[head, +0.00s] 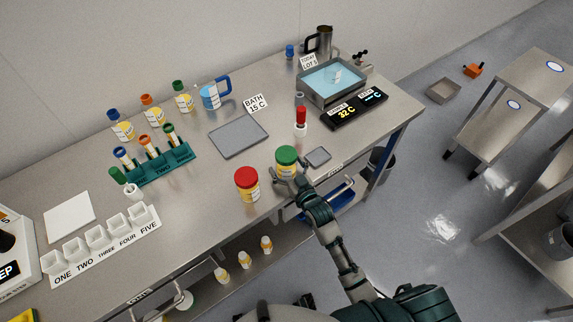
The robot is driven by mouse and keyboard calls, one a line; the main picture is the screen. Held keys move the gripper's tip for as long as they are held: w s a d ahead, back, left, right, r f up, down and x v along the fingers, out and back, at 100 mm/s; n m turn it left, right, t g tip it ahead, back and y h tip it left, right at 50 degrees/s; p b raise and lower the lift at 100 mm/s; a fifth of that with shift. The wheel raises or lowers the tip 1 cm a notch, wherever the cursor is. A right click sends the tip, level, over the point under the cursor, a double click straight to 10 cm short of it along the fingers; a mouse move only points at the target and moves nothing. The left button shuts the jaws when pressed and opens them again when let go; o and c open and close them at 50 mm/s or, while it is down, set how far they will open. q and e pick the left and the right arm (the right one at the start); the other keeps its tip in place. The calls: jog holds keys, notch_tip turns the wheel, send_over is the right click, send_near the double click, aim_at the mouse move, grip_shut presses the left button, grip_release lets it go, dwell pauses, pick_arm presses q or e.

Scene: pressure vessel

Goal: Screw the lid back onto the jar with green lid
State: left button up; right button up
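The jar with the green lid (286,168) stands upright near the front edge of the steel bench. The green lid (286,154) sits at the top of the jar; whether it is threaded on or only resting cannot be told. My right gripper (287,181) is at the jar's lower front, with its fingers low around the body, below the lid. Whether the fingers press on the jar is too small to tell. My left gripper is not in view.
A red-lidded jar (247,186) stands close on the left. A small grey pad (318,157) and a red-topped bottle (300,122) are close on the right. A grey tray (238,136) lies behind. Test tube rack (160,167) and labelled cups (97,236) are farther left.

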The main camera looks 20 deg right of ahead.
jog(key=shift+a, duration=0.2)
jog(key=shift+s+r, duration=0.1)
jog(key=shift+r, duration=0.05)
jog(key=v, duration=1.1)
jog(key=shift+s, duration=0.4)
jog(key=shift+d, duration=0.2)
jog(key=s+d+f+g+h, duration=0.1)
jog(key=s+f+g, duration=0.2)
jog(key=f, duration=0.9)
jog(key=s+f+g+h, duration=0.1)
jog(key=s+f+g, duration=0.2)
jog(key=f, duration=0.9)
jog(key=s+d+f+g+h, duration=0.1)
jog(key=s+f+g, duration=0.2)
jog(key=f, duration=0.9)
jog(key=s+d+f+g, duration=0.1)
jog(key=s+f+g, duration=0.2)
jog(key=s+f, duration=0.6)
jog(key=s+d+f+g+h, duration=0.1)
jog(key=s+f+g, duration=0.3)
jog(key=s+f, duration=0.6)
jog(key=s, duration=0.8)
jog(key=shift+d, duration=0.2)
